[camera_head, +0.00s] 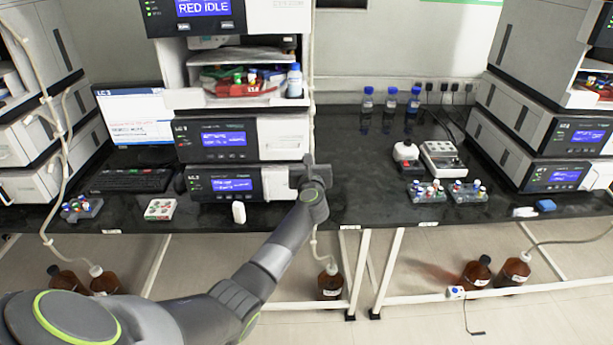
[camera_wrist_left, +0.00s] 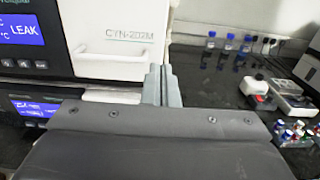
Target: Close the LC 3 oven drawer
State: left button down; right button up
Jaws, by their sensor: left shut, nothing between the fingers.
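The LC 3 stack stands at the centre left of the bench, with an upper unit (camera_head: 222,140) and a lower unit (camera_head: 222,184), each with a blue display. Their pale fronts sit to the right of the displays. In the left wrist view a white front panel (camera_wrist_left: 120,60) with a handle, marked CYN-202M, is at upper left. My left gripper (camera_head: 312,172) is at the right end of the lower unit. Its fingers (camera_wrist_left: 163,85) are shut and empty, close to the panel's right edge; I cannot tell whether they touch. The gripper partly hides the lower front, so how far any drawer stands out is unclear. My right gripper is not in view.
A small white bottle (camera_head: 238,212) and a vial tray (camera_head: 160,209) stand in front of the stack. A keyboard (camera_head: 130,180) lies to its left. Blue-capped bottles (camera_head: 390,105), a small mixer (camera_head: 406,153) and vial racks (camera_head: 427,192) stand to the right. Bench just right of the gripper is clear.

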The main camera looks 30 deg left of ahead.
pick_arm(q)
jog(key=f+v, duration=0.1)
jog(key=v, duration=0.5)
jog(key=shift+d, duration=0.35)
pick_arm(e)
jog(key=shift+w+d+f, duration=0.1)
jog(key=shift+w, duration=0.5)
